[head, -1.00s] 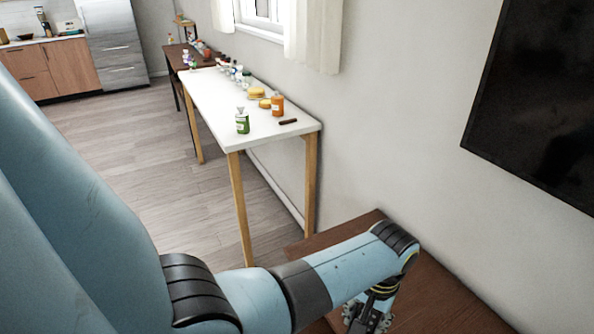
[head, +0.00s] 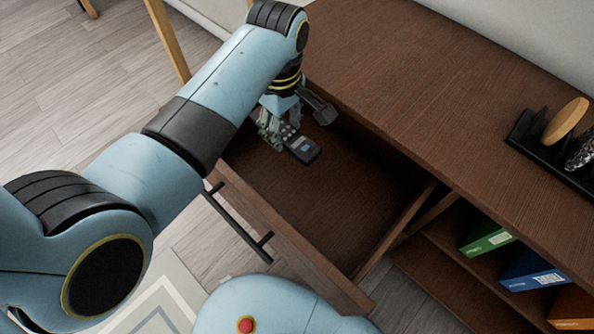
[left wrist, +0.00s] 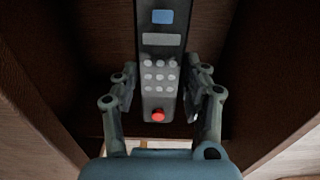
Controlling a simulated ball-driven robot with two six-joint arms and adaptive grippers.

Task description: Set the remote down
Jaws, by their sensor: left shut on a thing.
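The remote (head: 302,147) is dark, with grey buttons and a blue screen. The left wrist view shows its face, with a red button (left wrist: 158,115) at the near end and rows of pale buttons. My left gripper (head: 271,130) points down into an open brown drawer (head: 350,222), near its left end. Its two fingers (left wrist: 163,85) stand on either side of the remote and are shut on it. The remote is within the drawer's outline; I cannot tell whether it touches the drawer floor. My right gripper is not in view.
The drawer's front panel (head: 290,250) has a black handle (head: 238,222). The brown cabinet top (head: 420,70) lies behind. A black rack (head: 545,150) stands on it at the right. Several binders (head: 535,275) stand on an open shelf at lower right. The drawer's right part looks empty.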

